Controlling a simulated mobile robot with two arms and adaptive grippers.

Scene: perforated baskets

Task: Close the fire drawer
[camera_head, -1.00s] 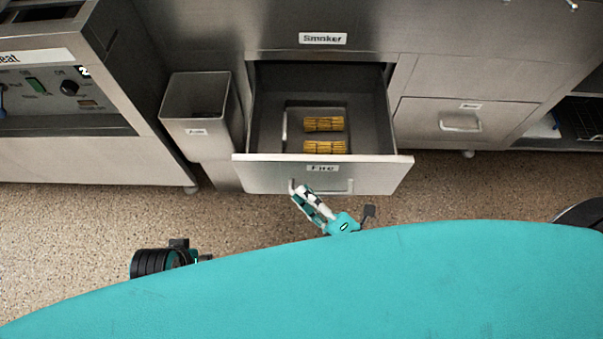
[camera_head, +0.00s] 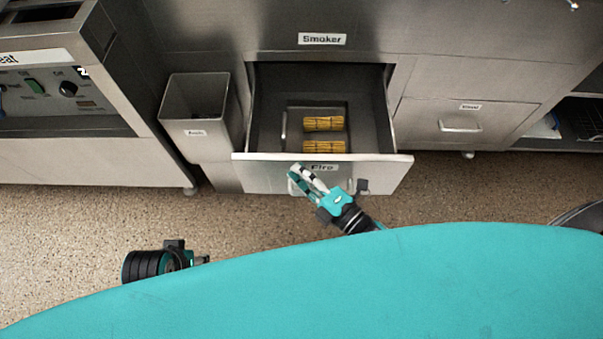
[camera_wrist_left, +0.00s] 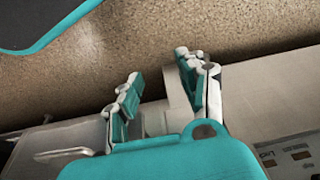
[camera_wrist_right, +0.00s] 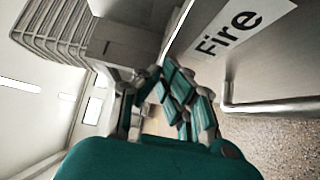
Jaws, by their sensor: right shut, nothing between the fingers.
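The fire drawer (camera_head: 240,174) is pulled out below the Smoker label, its front marked "Fire". Two yellow bundles (camera_head: 323,124) lie in a tray inside it. My right gripper (camera_head: 296,172) is shut and empty, at the drawer front over the left part of its handle (camera_head: 345,187). In the right wrist view, the Fire label (camera_wrist_right: 243,30) and the handle (camera_wrist_right: 268,106) are to the right of the fingers (camera_wrist_right: 160,88); contact cannot be told. My left gripper (camera_wrist_left: 158,95) is open and empty in the left wrist view; its fingers are apart above the floor.
A metal bin (camera_head: 197,105) stands left of the drawer. A closed drawer (camera_head: 465,122) is at the right. A metal unit with controls (camera_head: 50,90) stands at the far left. Speckled floor (camera_head: 80,230) is clear in front.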

